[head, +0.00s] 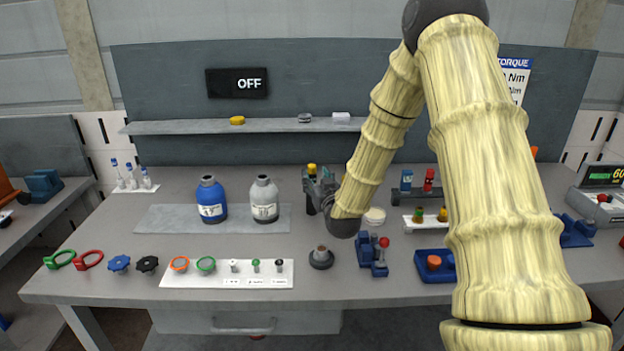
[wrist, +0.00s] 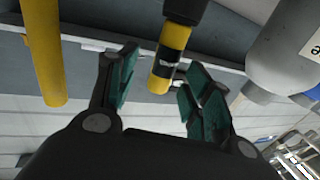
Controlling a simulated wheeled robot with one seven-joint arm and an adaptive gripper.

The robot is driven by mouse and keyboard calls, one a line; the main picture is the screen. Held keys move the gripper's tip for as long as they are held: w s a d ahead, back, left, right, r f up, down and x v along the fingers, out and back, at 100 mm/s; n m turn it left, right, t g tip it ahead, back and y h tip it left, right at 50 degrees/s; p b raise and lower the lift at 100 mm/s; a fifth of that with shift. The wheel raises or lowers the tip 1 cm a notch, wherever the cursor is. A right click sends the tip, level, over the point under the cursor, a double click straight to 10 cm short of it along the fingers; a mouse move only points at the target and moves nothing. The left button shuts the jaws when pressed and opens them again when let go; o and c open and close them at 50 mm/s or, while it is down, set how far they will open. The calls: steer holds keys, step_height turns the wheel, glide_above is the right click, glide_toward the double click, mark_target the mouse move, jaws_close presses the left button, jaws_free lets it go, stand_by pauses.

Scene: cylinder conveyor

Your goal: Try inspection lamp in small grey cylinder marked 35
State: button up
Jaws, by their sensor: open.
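An upright yellow-and-black tool, which looks like the inspection lamp, shows its yellow tip (head: 312,169) just behind my gripper (head: 318,188) in the head view. In the wrist view, which is upside down, the lamp (wrist: 164,68) stands between the two green-padded fingers of my gripper (wrist: 157,85). The fingers are open, and a gap shows beside the lamp. A grey cylinder with a narrow neck and white label (head: 264,199) stands left of my gripper; it also shows at right in the wrist view (wrist: 292,50). Its marking is not legible.
A blue cylinder (head: 211,200) stands left of the grey one on a grey mat (head: 165,219). A white board (head: 230,280) with rings and small plugs lies in front. A yellow post (wrist: 42,50) is beside my gripper. A display (head: 237,83) reads OFF.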

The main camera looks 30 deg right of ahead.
mark_target(314, 175)
steer(key=shift+w+d+r+p, duration=0.1)
steer(key=shift+w+r+p, duration=0.25)
steer(key=shift+w, duration=0.1)
steer(key=shift+f+x, duration=0.15)
steer(key=shift+x, duration=0.6)
steer(key=shift+f+x, duration=0.2)
steer(key=shift+x, duration=0.55)
steer(key=shift+s+r, duration=0.1)
steer(key=c, duration=0.6)
jaws_close()
